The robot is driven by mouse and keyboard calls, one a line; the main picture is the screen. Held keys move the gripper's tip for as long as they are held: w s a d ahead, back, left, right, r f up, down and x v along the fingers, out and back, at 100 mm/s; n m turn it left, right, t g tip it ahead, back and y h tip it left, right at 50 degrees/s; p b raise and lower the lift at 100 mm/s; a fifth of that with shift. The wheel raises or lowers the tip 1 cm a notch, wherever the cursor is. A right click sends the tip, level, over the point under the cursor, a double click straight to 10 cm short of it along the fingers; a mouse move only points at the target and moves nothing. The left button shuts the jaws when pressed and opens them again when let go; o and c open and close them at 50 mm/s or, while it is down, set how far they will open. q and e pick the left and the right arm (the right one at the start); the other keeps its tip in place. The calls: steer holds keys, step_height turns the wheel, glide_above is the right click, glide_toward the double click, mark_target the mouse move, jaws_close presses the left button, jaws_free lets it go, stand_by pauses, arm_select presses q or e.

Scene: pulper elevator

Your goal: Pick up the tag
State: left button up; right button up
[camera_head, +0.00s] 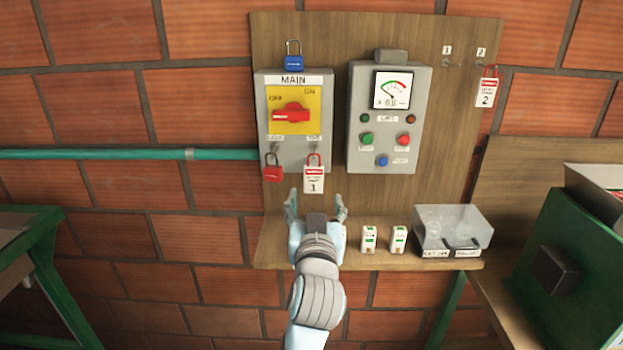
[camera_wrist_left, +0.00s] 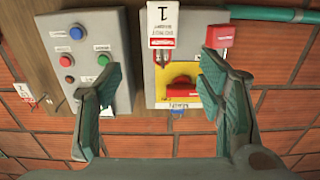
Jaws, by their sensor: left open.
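A white tag with a red band and the number 1 (camera_head: 314,181) hangs with a red shackle at the lower right of the grey MAIN switch box (camera_head: 265,132). It also shows upside down in the left wrist view (camera_wrist_left: 162,28). A second tag, number 2 (camera_head: 486,93), hangs from the hook marked 2 at the upper right of the board. My left gripper (camera_head: 316,203) is open and empty, just below tag 1, fingers spread to either side. In the left wrist view tag 1 lies beyond the gap between the fingers (camera_wrist_left: 160,80). My right gripper is out of view.
A red padlock (camera_head: 273,169) hangs left of tag 1; a blue padlock (camera_head: 293,57) is above the box. The grey lift control box (camera_head: 388,147) is to the right. Below, the shelf (camera_head: 388,262) holds two small white boxes (camera_head: 369,239) and a clear bin (camera_head: 451,229).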

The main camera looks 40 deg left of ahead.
mark_target(313, 173)
arm_select(q)
steer(key=p+x, duration=0.1)
steer(key=x, duration=1.2)
steer(key=shift+a+f+p, duration=0.1)
steer(key=shift+a+p, duration=0.3)
steer(key=shift+w, duration=0.1)
steer(key=shift+d+r, duration=0.15)
steer(key=shift+r, duration=0.05)
steer(key=shift+a+f, duration=0.15)
steer(key=shift+a, duration=0.05)
steer(key=c, duration=1.2)
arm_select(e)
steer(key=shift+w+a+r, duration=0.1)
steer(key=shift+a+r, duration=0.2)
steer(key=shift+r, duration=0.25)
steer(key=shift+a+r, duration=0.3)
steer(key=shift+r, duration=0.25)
arm_select(q)
steer(key=shift+d, duration=0.15)
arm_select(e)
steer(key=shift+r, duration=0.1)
